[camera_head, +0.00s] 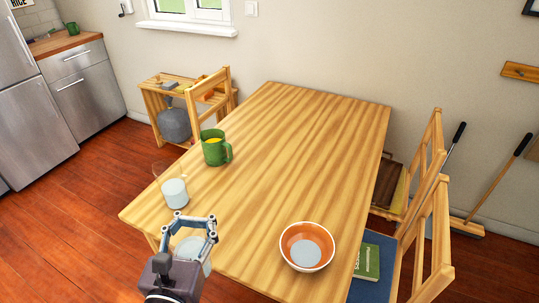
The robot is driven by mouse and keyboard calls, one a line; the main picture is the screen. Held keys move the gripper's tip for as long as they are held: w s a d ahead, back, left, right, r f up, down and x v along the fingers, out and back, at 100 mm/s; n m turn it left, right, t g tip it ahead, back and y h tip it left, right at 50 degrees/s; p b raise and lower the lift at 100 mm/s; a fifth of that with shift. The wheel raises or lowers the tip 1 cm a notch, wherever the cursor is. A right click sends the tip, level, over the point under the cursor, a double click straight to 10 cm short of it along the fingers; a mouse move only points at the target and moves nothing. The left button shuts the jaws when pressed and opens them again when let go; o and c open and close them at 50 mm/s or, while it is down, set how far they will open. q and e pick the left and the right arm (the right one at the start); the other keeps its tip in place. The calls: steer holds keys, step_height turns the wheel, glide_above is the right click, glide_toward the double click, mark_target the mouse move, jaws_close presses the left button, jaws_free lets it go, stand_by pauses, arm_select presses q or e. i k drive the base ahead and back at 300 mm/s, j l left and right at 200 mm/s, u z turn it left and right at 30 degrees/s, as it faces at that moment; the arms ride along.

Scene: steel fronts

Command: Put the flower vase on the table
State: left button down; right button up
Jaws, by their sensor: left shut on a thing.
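My left gripper (196,221) is at the near left edge of the table (290,150). It is shut on a pale, rounded, glassy vessel (192,250), which shows between its fingers and is partly hidden by them. No flowers show, so I cannot tell for certain that it is the flower vase. The vessel overlaps the table's edge in the picture; I cannot tell whether it touches the top. A clear glass with a whitish lower part (175,193) stands on the table just beyond the gripper. My right gripper is not in view.
A green mug (214,148) stands farther back on the table, and an orange-and-white bowl (307,247) at its near right. The table's middle and far end are clear. Wooden chairs stand at the right; a blue-seated one holds a green book (367,262).

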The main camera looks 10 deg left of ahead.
mark_target(281, 155)
steer(key=k+l+z, duration=0.1)
steer(key=k+z, duration=0.25)
steer(key=k, duration=0.2)
steer(key=i+j+z, duration=0.15)
steer(key=z, duration=1.05)
steer(key=i+j, duration=0.15)
steer(key=j, duration=0.3)
steer(key=i+j, duration=0.1)
steer(key=j, duration=0.35)
steer(key=i+j, duration=0.15)
steer(key=j, duration=0.3)
steer(key=i+j, duration=0.1)
steer(key=j, duration=0.35)
steer(key=i+j+z, duration=0.1)
steer(key=j, duration=0.35)
